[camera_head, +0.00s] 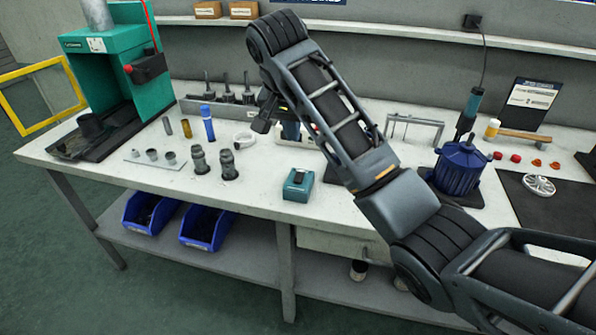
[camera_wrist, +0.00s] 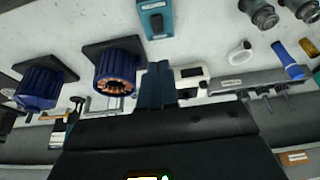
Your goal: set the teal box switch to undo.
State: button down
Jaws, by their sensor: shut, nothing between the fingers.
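The teal box (camera_head: 298,185) stands near the front edge of the bench, left of my forearm, with a dark switch on its top. In the wrist view the teal box (camera_wrist: 155,20) is at the top, with its dark rocker facing the camera. I cannot read its labels or tell which way the switch is set. My gripper (camera_wrist: 158,70) is shut and empty, apart from the box. In the head view my gripper (camera_head: 262,124) is partly hidden by my arm, behind and left of the box.
Grey fittings (camera_head: 200,160) stand left of the box. A blue pump (camera_head: 459,168) stands to the right; another blue housing (camera_wrist: 118,70) shows in the wrist view. A green press (camera_head: 100,55) is far left. Bench surface around the box's left and front is clear.

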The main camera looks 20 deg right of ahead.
aim_at(300, 174)
jog(key=x, duration=0.9)
jog(key=p+x, duration=0.1)
jog(key=x, duration=0.4)
jog(key=shift+s+a+f, duration=0.1)
jog(key=shift+s+a, duration=0.05)
jog(key=shift+s, duration=0.15)
